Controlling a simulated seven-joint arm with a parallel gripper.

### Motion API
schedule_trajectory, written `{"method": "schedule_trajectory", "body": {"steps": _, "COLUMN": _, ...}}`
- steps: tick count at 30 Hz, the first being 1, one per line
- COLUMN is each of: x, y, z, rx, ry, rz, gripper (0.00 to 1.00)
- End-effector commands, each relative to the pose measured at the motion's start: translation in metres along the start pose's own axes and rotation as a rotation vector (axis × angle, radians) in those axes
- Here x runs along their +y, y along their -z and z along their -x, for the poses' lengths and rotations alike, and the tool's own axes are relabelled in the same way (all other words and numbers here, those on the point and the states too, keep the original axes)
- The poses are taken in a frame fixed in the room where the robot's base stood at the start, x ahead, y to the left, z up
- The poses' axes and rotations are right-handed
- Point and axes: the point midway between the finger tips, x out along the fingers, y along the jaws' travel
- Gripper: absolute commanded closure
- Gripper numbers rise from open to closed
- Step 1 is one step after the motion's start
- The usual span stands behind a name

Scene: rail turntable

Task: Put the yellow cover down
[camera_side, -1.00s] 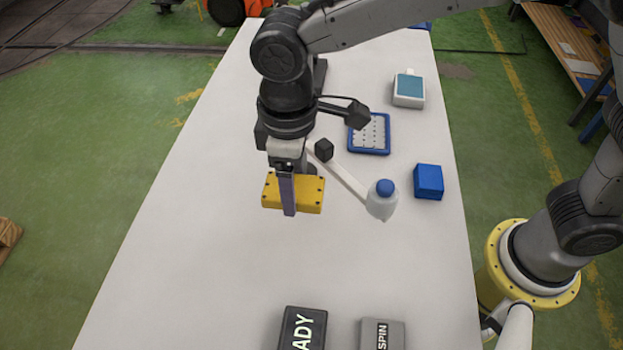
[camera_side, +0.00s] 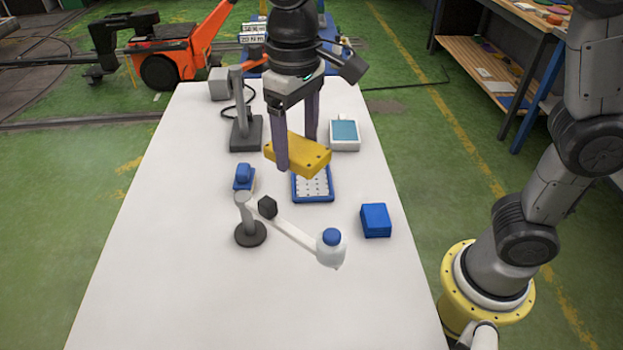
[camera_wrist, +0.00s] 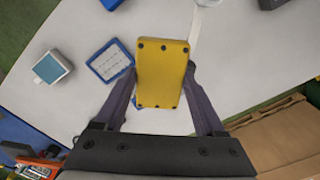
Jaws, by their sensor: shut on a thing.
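The yellow cover (camera_side: 303,154) is a flat block with dark screws at its corners. My gripper (camera_side: 297,145) is shut on it, with one purple finger on each side. The cover hangs above the table, slightly tilted in the side view, and partly hides the blue-rimmed tray (camera_side: 313,196) with a white dotted inside. In the wrist view the cover (camera_wrist: 162,72) sits between the fingers (camera_wrist: 162,92), and the tray (camera_wrist: 111,62) shows to its left on the table.
The front table (camera_side: 230,310) is clear.

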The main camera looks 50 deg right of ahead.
Motion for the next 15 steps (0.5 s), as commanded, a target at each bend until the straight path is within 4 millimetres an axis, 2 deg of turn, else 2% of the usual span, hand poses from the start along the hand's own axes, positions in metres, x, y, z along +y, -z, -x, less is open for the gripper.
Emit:
{"method": "schedule_trajectory", "body": {"steps": 1, "x": 0.024, "y": -0.006, "z": 0.002, "rx": 0.003, "ry": 0.001, "rz": -0.116, "gripper": 1.0}}
{"method": "schedule_trajectory", "body": {"steps": 3, "x": 0.052, "y": -0.015, "z": 0.001, "rx": 0.004, "ry": 0.001, "rz": -0.281, "gripper": 1.0}}
{"method": "schedule_trajectory", "body": {"steps": 6, "x": 0.085, "y": -0.031, "z": -0.001, "rx": 0.003, "ry": 0.002, "rz": -0.486, "gripper": 1.0}}
{"method": "schedule_trajectory", "body": {"steps": 9, "x": 0.107, "y": -0.044, "z": -0.003, "rx": 0.003, "ry": 0.002, "rz": -0.643, "gripper": 1.0}}
{"method": "schedule_trajectory", "body": {"steps": 15, "x": 0.134, "y": -0.066, "z": -0.008, "rx": 0.003, "ry": 0.001, "rz": -0.862, "gripper": 1.0}}
